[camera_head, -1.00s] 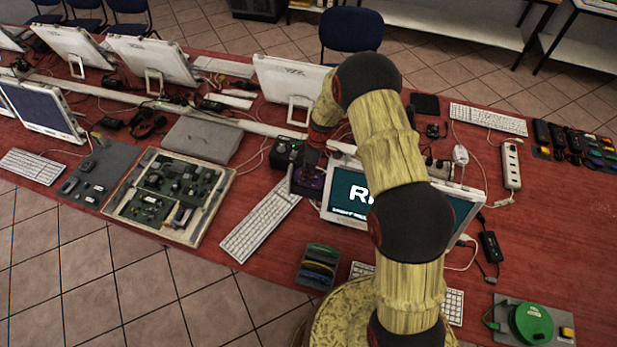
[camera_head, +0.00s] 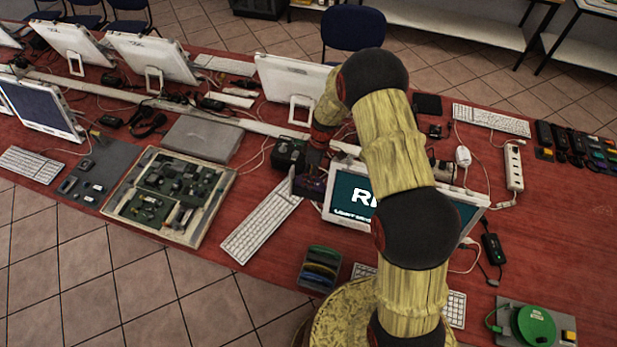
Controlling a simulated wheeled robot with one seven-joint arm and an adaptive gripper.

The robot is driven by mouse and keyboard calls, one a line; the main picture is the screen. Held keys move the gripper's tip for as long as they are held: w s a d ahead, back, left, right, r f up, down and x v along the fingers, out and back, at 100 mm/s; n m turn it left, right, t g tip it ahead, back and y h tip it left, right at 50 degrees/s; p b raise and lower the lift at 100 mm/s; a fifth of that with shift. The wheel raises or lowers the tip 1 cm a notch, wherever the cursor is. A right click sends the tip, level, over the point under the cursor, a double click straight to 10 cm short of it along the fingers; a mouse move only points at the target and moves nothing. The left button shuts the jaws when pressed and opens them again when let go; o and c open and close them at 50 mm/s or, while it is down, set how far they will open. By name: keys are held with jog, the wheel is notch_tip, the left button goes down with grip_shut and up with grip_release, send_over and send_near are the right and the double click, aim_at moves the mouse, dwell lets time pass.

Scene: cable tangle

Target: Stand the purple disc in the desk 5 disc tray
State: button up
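A dark purple patch (camera_head: 313,188), probably the purple disc, shows low beside the left edge of the lit screen. My arm reaches over the desk and its end bends down there. My gripper (camera_head: 303,178) is a small dark shape at that patch, partly lost against a black box; its fingers are too small and dark to read, and I cannot tell whether it holds the purple thing. A small dark disc tray (camera_head: 304,282) sits near the desk's front edge, left of my base. Green, yellow and blue discs stand in it. No desk number is readable.
A white keyboard (camera_head: 262,220) lies left of the tray. The lit monitor (camera_head: 350,196) stands behind the tray, partly hidden by my arm. A black box (camera_head: 288,153) is by my gripper. A framed circuit board (camera_head: 170,196) lies left.

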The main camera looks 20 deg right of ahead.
jog(key=w+v, duration=0.1)
jog(key=v, duration=1)
jog(key=shift+d+t, duration=0.3)
jog(key=shift+d, duration=0.05)
